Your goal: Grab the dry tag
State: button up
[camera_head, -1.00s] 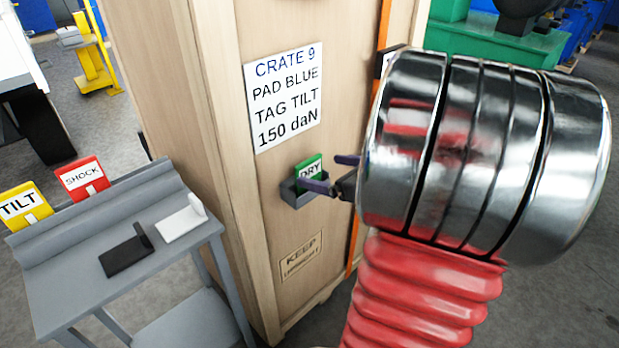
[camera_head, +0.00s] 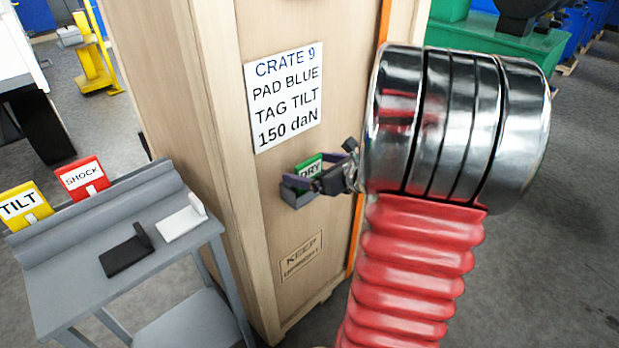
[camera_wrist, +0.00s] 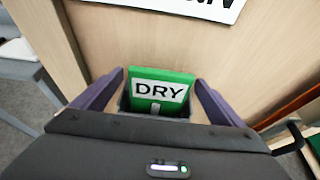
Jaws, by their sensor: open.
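The green dry tag (camera_head: 309,168) stands in a small grey holder (camera_head: 297,197) on the front of the wooden crate. It also shows in the wrist view (camera_wrist: 160,92), upright with its "DRY" label facing me. My gripper (camera_head: 306,174) is at the holder, and its purple fingers are open, one on each side of the tag. In the wrist view my gripper (camera_wrist: 160,92) has a gap between each finger and the tag. The lower part of the tag is hidden in the holder.
The crate (camera_head: 250,200) bears a white sign (camera_head: 285,98) reading "CRATE 9, PAD BLUE, TAG TILT, 150 daN". A grey table (camera_head: 70,290) at left holds a black pad (camera_head: 125,258), a white pad (camera_head: 183,224), a yellow TILT tag (camera_head: 24,206) and a red SHOCK tag (camera_head: 82,178).

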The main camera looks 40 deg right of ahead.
jog(key=shift+w+f, duration=0.15)
jog(key=shift+w, duration=0.2)
jog(key=shift+c, duration=0.2)
jog(key=c, duration=1.1)
jog(key=shift+s+r, duration=0.2)
jog(key=shift+r, duration=0.25)
notch_tip(320, 180, up, 6)
jog(key=shift+r, duration=0.1)
jog(key=s, duration=1.9)
jog(key=shift+s+d, duration=0.25)
jog(key=shift+s, duration=0.05)
